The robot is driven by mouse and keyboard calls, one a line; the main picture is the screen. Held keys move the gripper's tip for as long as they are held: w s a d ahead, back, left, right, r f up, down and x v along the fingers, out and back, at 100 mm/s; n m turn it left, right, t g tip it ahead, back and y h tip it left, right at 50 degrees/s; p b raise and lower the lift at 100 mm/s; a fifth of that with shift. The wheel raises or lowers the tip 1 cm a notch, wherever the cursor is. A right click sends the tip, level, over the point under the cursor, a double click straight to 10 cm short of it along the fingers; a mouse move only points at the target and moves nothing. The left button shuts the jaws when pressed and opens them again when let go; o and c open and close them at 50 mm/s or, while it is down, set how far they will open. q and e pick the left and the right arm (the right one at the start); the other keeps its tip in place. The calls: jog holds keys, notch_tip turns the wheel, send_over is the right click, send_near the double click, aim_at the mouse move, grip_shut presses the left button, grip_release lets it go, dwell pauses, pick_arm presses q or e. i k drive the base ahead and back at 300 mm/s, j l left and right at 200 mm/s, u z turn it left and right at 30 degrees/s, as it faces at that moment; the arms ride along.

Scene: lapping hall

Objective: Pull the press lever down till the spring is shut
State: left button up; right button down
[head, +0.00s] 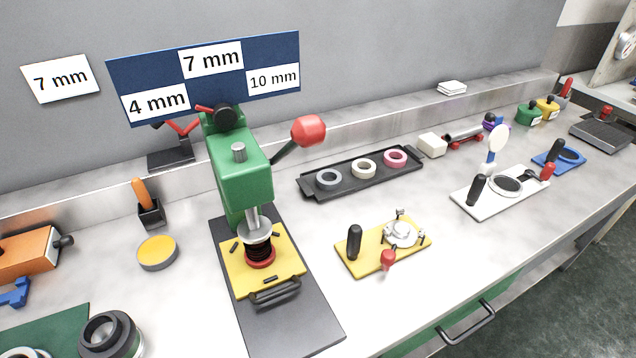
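The green press (239,172) stands on a dark base plate (290,325) at the left middle of the bench in the head view. Its lever (288,152) rises to the right from the press head and ends in a red knob (309,130). Under the press ram, a dark coiled spring (259,248) stands on a red ring on a yellow plate (236,277) with a black handle. Coils show between the silver cap (257,230) and the red ring; I cannot tell how far the spring is pressed. Neither of my grippers is in view.
A black tray (310,187) with three rings lies right of the press. A yellow plate with a black handle (354,243) lies in front of it. A yellow-topped tin (157,252) and an orange block (25,252) are on the left. Bench between is clear.

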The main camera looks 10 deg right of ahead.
aim_at(307, 131)
jog(key=k+l+u, duration=0.15)
jog(key=l, duration=0.2)
jog(key=k+l+u, duration=0.2)
jog(key=l, duration=0.15)
jog(key=k+l+u, duration=0.15)
jog(key=k+l, duration=0.05)
jog(key=l, duration=0.1)
